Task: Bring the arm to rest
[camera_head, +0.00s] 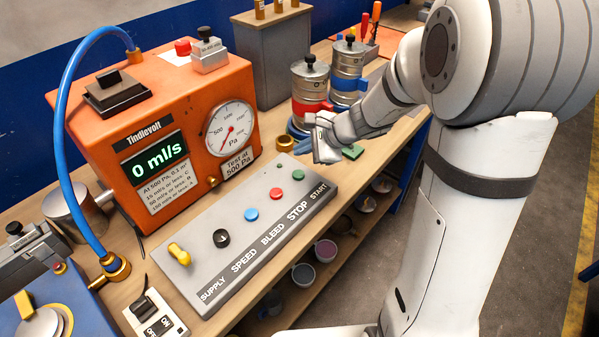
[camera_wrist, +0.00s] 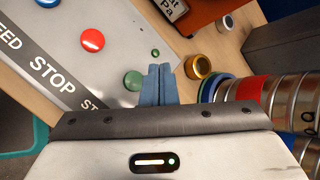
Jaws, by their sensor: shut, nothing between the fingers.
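My gripper (camera_head: 306,146) is above the workbench, near the START end of the grey control panel (camera_head: 235,243). In the wrist view the blue fingers (camera_wrist: 158,84) are shut together with nothing between them. They appear just beside the green button (camera_wrist: 134,80), and I cannot tell the height between them. My white arm reaches in from the right in the head view. The red button (camera_wrist: 92,40) is up and to the left of the fingers in the wrist view.
The orange Tindlevolt tester (camera_head: 170,130) stands behind the panel and reads 0 ml/s. Metal canisters with a red band (camera_head: 311,90) and a blue band (camera_head: 349,70) stand close behind my gripper. A brass ring (camera_wrist: 199,66) lies near the fingers. A blue hose (camera_head: 68,120) arches at the left.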

